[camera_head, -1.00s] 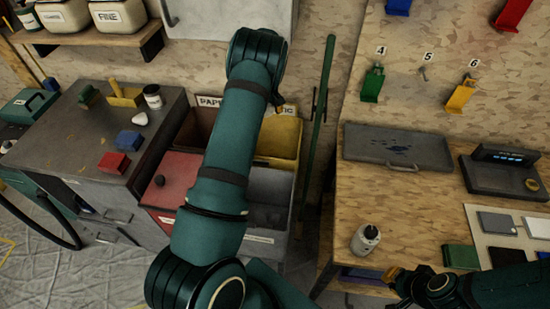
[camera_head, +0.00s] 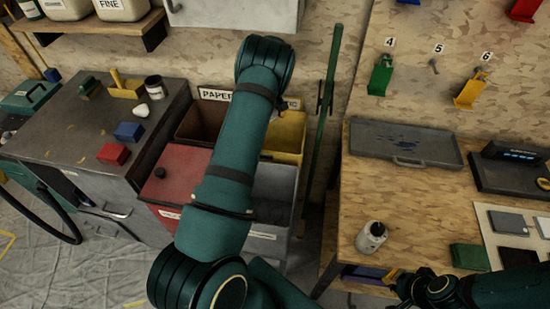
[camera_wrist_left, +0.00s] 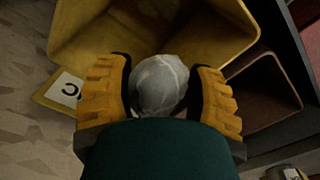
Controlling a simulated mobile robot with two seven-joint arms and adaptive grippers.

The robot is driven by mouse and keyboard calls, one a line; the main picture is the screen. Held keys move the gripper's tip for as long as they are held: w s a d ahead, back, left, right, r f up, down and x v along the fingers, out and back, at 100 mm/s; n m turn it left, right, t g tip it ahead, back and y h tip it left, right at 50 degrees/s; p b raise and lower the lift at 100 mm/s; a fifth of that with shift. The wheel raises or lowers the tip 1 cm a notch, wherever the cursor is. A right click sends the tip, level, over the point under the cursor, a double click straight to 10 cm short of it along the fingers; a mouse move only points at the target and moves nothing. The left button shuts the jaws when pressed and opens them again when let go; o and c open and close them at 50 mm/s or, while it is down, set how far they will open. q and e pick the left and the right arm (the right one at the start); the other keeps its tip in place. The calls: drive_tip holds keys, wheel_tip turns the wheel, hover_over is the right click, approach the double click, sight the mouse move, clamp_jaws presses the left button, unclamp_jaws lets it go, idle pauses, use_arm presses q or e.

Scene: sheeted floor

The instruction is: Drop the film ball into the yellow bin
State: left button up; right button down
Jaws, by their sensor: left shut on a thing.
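The film ball (camera_wrist_left: 158,84) is a crumpled, translucent whitish ball in the left wrist view. My left gripper (camera_wrist_left: 163,88) is shut on it, with a yellow ribbed finger on each side. The ball is over the open mouth of the yellow bin (camera_wrist_left: 88,32), whose inside shows beyond it. In the head view the yellow bin (camera_head: 289,135) stands behind my left arm, partly covered by it; that gripper and the ball are hidden there. My right gripper (camera_head: 394,277) is at the workbench's front edge, seen too poorly to judge its jaws.
A brown bin (camera_head: 200,122) labelled PAPER, a red-lidded bin (camera_head: 175,175) and a grey bin (camera_head: 274,190) surround the yellow one. A green pole (camera_head: 325,95) stands right of them.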

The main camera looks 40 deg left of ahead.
use_arm(q)
drive_tip(key=o, duration=1.3)
drive_tip(key=shift+c, duration=0.2)
